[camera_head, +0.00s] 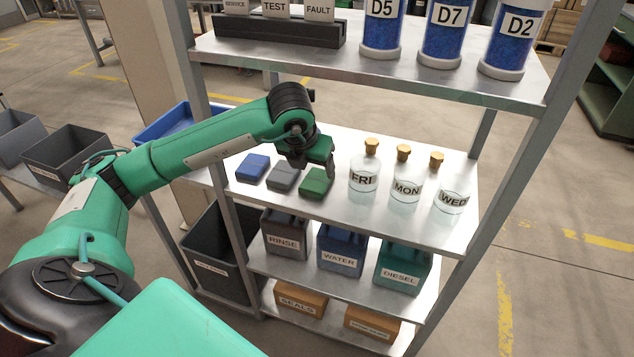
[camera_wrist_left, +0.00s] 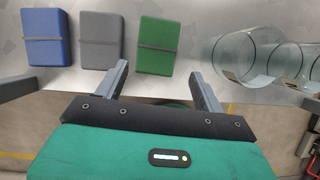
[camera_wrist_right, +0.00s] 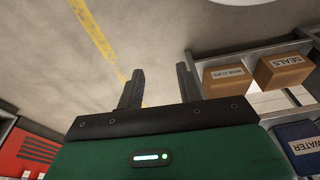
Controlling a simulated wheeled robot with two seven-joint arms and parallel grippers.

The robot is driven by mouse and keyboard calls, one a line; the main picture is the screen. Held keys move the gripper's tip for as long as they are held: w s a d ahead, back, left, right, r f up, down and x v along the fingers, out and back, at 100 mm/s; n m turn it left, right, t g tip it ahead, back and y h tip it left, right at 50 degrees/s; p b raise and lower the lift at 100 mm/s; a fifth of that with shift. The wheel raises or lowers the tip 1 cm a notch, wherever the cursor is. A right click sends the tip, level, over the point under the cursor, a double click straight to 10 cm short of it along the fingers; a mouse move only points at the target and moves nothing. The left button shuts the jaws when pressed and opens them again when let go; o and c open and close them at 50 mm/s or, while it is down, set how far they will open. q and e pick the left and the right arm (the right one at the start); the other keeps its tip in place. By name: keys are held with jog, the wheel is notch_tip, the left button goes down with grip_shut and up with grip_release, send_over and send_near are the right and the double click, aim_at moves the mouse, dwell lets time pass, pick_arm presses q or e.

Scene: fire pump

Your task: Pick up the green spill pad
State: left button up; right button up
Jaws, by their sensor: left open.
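The green spill pad (camera_head: 316,184) lies flat on the middle metal shelf (camera_head: 330,212), at the right end of a row with a grey pad (camera_head: 283,178) and a blue pad (camera_head: 253,167). In the left wrist view the green pad (camera_wrist_left: 160,46) lies just ahead of my left gripper (camera_wrist_left: 162,72), roughly between the lines of its two fingers. The left gripper is open and empty. In the head view it hangs above and close to the green pad and the grey pad. My right gripper (camera_wrist_right: 158,80) shows only in its own wrist view, fingers apart and empty, facing the floor.
Glass bottles labelled FRI (camera_head: 363,177), MON (camera_head: 405,190) and WED (camera_head: 452,197) stand right of the green pad. The upper shelf (camera_head: 365,68) overhangs, holding blue-filled jars. Cans and boxes fill the lower shelves. A rack post (camera_head: 190,70) stands left of the pads.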

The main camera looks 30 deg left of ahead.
aim_at(317, 180)
pick_arm(q)
jog(key=shift+w+a+f, duration=0.15)
jog(key=shift+a+f, duration=0.1)
jog(key=shift+a, duration=0.05)
jog(key=x, duration=0.6)
jog(key=shift+w+f, duration=0.2)
jog(key=shift+w, duration=0.25)
pick_arm(e)
jog(key=shift+s+f, duration=0.1)
jog(key=shift+f, duration=0.4)
pick_arm(q)
jog(key=shift+f, duration=0.2)
pick_arm(e)
jog(key=shift+f, duration=0.3)
pick_arm(q)
jog(key=shift+c, duration=0.4)
jog(key=c, duration=0.6)
